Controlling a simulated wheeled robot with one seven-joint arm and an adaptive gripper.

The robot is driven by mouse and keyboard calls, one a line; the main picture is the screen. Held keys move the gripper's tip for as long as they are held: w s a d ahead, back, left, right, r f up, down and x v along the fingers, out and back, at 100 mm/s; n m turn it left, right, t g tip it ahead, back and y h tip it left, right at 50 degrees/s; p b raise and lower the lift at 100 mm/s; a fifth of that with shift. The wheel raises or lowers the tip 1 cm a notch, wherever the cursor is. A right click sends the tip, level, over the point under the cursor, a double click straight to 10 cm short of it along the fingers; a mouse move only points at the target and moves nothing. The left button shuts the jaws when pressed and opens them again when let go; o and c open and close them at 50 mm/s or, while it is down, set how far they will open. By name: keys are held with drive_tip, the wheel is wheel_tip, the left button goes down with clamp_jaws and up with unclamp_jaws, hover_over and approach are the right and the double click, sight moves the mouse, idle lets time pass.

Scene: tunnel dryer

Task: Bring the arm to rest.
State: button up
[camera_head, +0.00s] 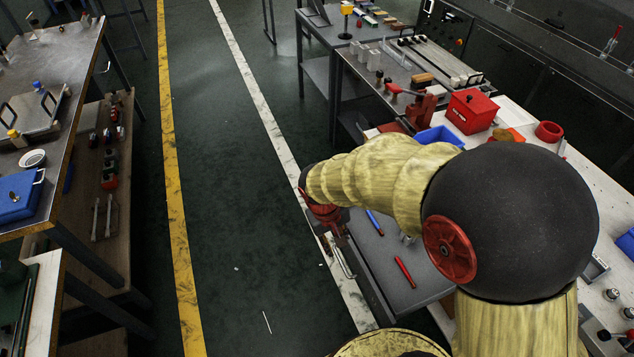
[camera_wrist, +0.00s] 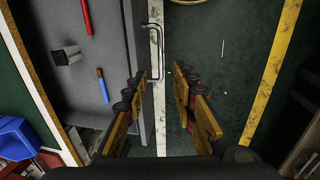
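My arm, yellowish with a large black joint, reaches from the lower right of the head view to the left and down. My gripper (camera_head: 338,242) is partly hidden there by the arm, at the left edge of a grey work surface (camera_head: 392,270). In the wrist view my gripper (camera_wrist: 160,80) has its two fingers apart. Nothing is held between them; only floor, the white line and part of a metal handle (camera_wrist: 156,50) show in the gap.
A red stick (camera_head: 405,271) and a blue stick (camera_head: 374,222) lie on the grey surface. A blue bin (camera_head: 440,135) and a red box (camera_head: 471,110) stand beyond the arm. Another bench (camera_head: 75,50) stands at left. The aisle floor (camera_head: 235,180) between is mostly clear.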

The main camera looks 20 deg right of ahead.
drive_tip(key=s+r+t, duration=0.1)
drive_tip(key=s+r, duration=0.3)
drive_tip(key=r, duration=0.4)
drive_tip(key=s+r+t+y+p, duration=0.1)
drive_tip(key=s+r, duration=0.3)
drive_tip(key=r, duration=0.5)
drive_tip(key=s+r+m+t+y, duration=0.1)
drive_tip(key=s+r+t, duration=0.2)
drive_tip(key=r, duration=0.6)
drive_tip(key=shift+s, duration=0.45)
